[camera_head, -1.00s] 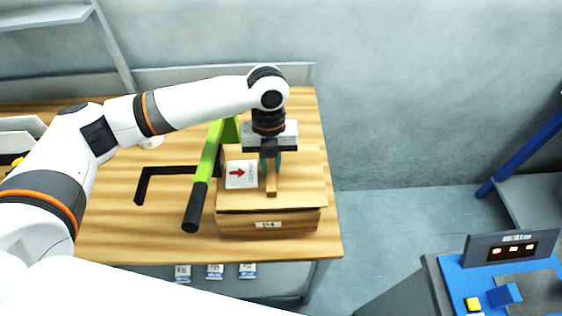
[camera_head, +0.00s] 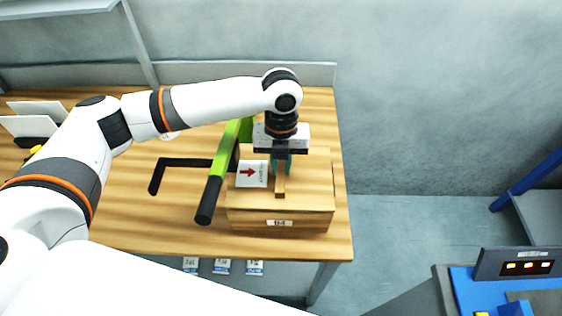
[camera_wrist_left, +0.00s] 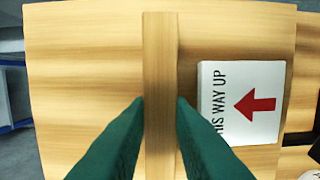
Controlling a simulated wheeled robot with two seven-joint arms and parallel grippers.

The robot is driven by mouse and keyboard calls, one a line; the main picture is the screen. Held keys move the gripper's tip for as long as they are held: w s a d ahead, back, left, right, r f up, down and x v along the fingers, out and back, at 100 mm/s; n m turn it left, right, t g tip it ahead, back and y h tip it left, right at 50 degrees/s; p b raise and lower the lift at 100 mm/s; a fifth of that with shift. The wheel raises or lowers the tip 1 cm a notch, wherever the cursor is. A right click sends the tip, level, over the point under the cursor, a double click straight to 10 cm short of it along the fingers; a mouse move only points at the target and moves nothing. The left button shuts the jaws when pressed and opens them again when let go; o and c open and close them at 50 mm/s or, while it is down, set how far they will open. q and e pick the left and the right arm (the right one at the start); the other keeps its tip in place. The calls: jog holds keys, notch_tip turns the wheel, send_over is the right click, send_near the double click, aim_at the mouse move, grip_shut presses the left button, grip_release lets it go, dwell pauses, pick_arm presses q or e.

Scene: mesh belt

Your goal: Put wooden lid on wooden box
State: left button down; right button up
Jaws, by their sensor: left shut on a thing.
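The wooden lid (camera_head: 309,184) lies over the top of the wooden box (camera_head: 300,222). The lid carries a white label with a red arrow and a raised wooden bar handle (camera_head: 280,187). My left gripper (camera_head: 281,172) is above the lid with its teal fingers shut on the handle. In the left wrist view the fingers (camera_wrist_left: 160,105) press on both sides of the bar, and the lid (camera_wrist_left: 90,80) fills most of the picture. The lid looks level, and no clear gap shows at the front edge. The box's back side is hidden. My right gripper is not in view.
A green lever with a black grip (camera_head: 209,200) stands close to the box's left side. A black bracket-shaped piece (camera_head: 180,163) lies left of it. The wooden table (camera_head: 140,225) ends just right of the box. A blue machine (camera_head: 470,285) is at the lower right.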

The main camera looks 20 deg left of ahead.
pick_arm(q)
jog(key=shift+f, duration=0.45)
jog(key=c, duration=1.2)
grip_release()
jog(key=shift+r, duration=0.1)
